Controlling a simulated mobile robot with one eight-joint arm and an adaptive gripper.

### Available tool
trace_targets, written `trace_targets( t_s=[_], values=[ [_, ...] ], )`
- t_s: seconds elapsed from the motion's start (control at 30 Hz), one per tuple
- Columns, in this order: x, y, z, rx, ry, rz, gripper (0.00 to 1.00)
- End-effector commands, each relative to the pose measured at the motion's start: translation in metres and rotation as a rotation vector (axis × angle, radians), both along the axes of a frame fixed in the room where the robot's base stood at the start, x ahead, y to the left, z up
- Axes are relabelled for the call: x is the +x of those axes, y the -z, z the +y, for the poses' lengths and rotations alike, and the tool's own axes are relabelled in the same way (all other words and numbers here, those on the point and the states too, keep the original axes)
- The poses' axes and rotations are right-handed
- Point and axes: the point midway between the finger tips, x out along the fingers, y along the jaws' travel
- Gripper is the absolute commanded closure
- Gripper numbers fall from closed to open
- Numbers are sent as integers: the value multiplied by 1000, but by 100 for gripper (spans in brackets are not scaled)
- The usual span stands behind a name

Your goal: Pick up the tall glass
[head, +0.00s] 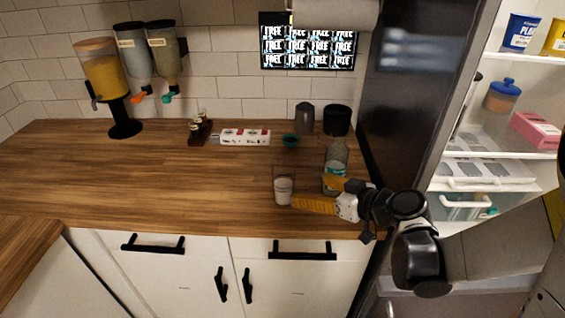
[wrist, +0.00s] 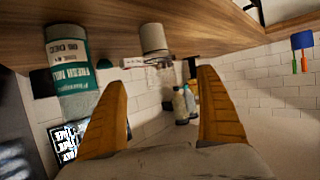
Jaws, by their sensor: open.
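The tall glass (head: 283,188) is clear with a whitish lower part and stands upright near the counter's front edge. My gripper (head: 309,192) is open and empty, reaching in from the right with its yellow fingers low over the counter. One fingertip is close beside the glass in the head view; I cannot tell whether they touch. The wrist view is upside down. There the whitish part of the glass (wrist: 153,40) lies beyond the gap between the open fingers (wrist: 160,78); its clear walls are hard to make out.
A labelled milk bottle (head: 336,160) stands just behind my gripper and shows large in the wrist view (wrist: 75,75). Dark canisters (head: 305,118), a small teal cup (head: 290,141) and a white box (head: 245,137) stand farther back. An open fridge (head: 490,150) is at right.

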Motion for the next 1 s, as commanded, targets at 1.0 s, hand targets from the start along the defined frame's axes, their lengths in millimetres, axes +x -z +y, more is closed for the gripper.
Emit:
trace_targets(
  t_s=[1.0],
  values=[
    [80, 29, 74, 10, -14, -40, 16]
  ],
)
